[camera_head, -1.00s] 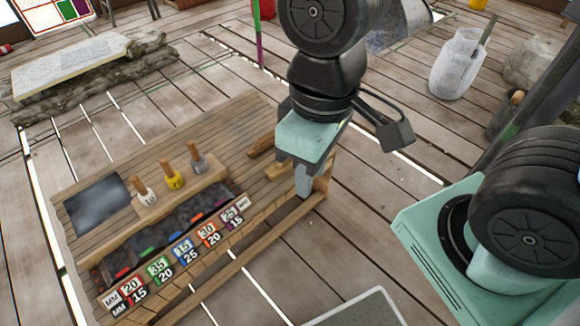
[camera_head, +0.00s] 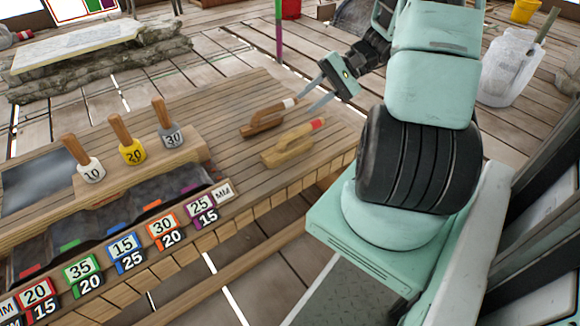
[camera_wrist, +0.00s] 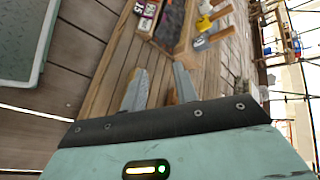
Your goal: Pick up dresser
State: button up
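Two wooden hand tools lie on the right part of the wooden bench: a dark brown one with a white-tipped handle (camera_head: 266,120) and a pale one with a red-tipped handle (camera_head: 290,146). I cannot tell for certain which is the dresser. My gripper (camera_head: 303,106) reaches in from the right, its two fingers apart and empty, near the handle ends of both tools. It seems above the bench; contact cannot be judged. In the wrist view my gripper (camera_wrist: 161,68) shows its fingers spread over the planks; the tools are mostly hidden there.
Three wooden-handled pieces marked 10 (camera_head: 90,172), 20 (camera_head: 133,153) and 30 (camera_head: 171,137) stand in a rack on the bench (camera_head: 225,100). Numbered labels (camera_head: 162,229) line the front trough. A whitish bucket (camera_head: 510,65) stands on the floor at the back right.

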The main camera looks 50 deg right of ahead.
jog(key=s+d+f+m+t+h+b, duration=0.2)
jog(key=s+d+f+m+t+b, duration=0.25)
jog(key=s+d+f, duration=0.4)
jog(key=b, duration=0.5)
send_near(296, 135)
jog(key=shift+t, duration=0.35)
jog(key=x, duration=0.4)
jog(key=shift+s+f, duration=0.25)
jog(key=shift+f, duration=0.15)
jog(key=shift+b+x, duration=2.05)
jog(key=shift+x, duration=1.05)
jog(key=shift+r, duration=0.2)
grip_shut()
